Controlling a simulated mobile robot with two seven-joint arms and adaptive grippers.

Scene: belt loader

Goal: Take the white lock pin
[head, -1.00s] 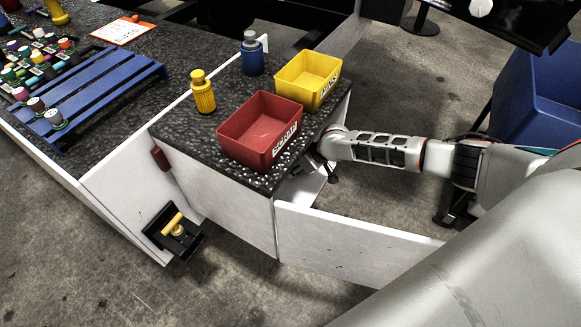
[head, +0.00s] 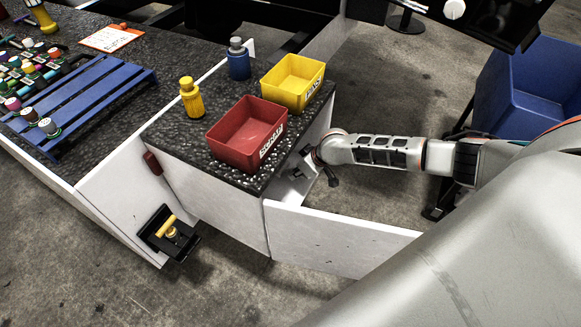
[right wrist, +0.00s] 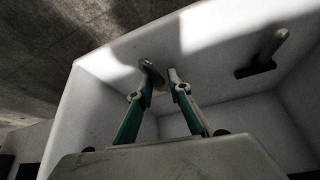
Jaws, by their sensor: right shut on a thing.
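My right gripper (right wrist: 162,76) is inside a white-walled compartment (right wrist: 105,75). Its teal-sided fingers are nearly together, shut on a small grey pin-like piece (right wrist: 151,71). Shadow hides its true colour, so I cannot tell whether it is the white lock pin. A second grey peg on a dark base (right wrist: 262,55) is on the pale surface to the right, apart from the fingers. In the head view my right gripper (head: 304,168) is beside the counter's right edge, partly hidden. My left gripper is not in view.
A red bin (head: 225,152) and a yellow bin (head: 308,92) stand on the dark counter above the gripper. A white panel (head: 340,240) extends to the right below my arm. A yellow bottle (head: 191,98) and blue bottle (head: 238,62) stand behind.

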